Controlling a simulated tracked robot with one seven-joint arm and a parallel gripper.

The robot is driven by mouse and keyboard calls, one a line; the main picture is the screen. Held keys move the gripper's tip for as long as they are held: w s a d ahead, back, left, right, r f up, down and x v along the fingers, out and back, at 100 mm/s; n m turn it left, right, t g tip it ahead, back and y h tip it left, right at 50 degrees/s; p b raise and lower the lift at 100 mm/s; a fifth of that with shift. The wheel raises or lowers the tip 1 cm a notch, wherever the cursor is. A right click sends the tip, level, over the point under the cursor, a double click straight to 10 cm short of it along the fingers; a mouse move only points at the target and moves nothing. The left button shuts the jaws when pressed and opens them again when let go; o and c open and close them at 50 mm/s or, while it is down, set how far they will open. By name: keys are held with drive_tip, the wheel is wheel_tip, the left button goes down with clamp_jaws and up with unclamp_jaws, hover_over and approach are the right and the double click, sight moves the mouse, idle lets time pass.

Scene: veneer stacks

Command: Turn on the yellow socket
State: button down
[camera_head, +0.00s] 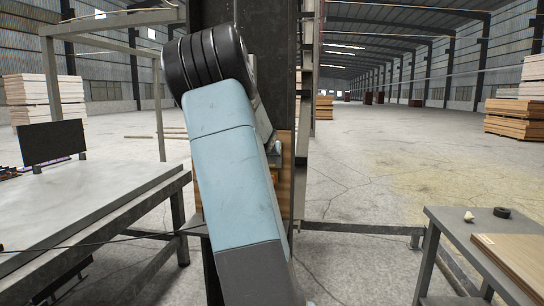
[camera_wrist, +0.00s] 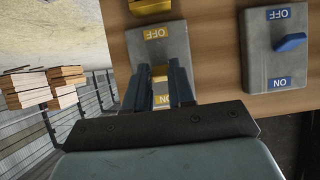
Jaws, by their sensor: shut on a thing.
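The yellow socket (camera_wrist: 153,42) is a grey plate on a wooden board in the wrist view. Its yellow OFF label is at the top and its yellow ON label at the bottom, both lettered upside down. My gripper (camera_wrist: 160,74) is in front of the plate, its two dark fingers on either side of the yellow knob (camera_wrist: 159,69). It is shut on that knob, which is mostly hidden between the fingers.
A grey switch plate with a blue knob (camera_wrist: 290,42) is close on the right in the wrist view. Another yellow part (camera_wrist: 150,6) is cut off at the top. In the head view, a metal table (camera_head: 90,205) is at left and a smaller table (camera_head: 455,228) at right.

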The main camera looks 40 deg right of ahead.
drive_tip(key=c, duration=1)
unclamp_jaws()
drive_tip(key=shift+w, duration=0.1)
drive_tip(key=shift+o, duration=0.2)
drive_tip(key=v, duration=1.3)
drive_tip(key=shift+a, duration=0.3)
drive_tip(key=shift+s+r, duration=0.15)
drive_tip(key=shift+s, duration=0.1)
